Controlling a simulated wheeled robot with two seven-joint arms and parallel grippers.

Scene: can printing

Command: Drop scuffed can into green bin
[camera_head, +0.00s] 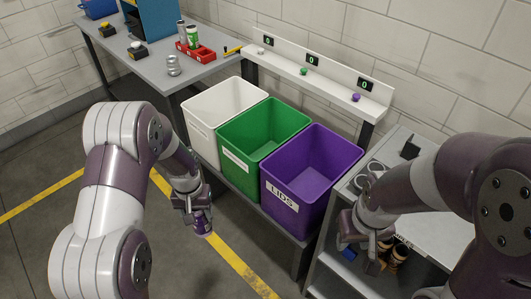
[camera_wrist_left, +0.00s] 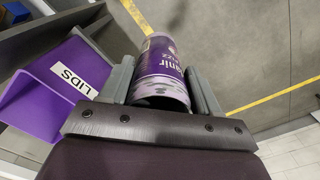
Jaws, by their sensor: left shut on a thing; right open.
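The scuffed can is a purple can (camera_wrist_left: 161,72) with white lettering and pale worn patches near its rim. My left gripper (camera_wrist_left: 163,85) is shut on it in the left wrist view. In the head view the left gripper (camera_head: 189,203) holds the purple can (camera_head: 202,222) over the floor, in front of the bins and apart from them. The green bin (camera_head: 240,152) stands in the middle of three bins, to the right of and beyond the left gripper. The part of its inside that shows looks empty. My right gripper (camera_head: 366,238) is at the lower right, open, by the shelf unit.
A white bin (camera_head: 200,135) stands left of the green one and a purple bin (camera_head: 292,205) labelled LIDS stands right. A strip with counters and buttons (camera_head: 315,72) runs behind them. A grey table (camera_head: 205,75) holds cans and a red tray (camera_head: 204,54).

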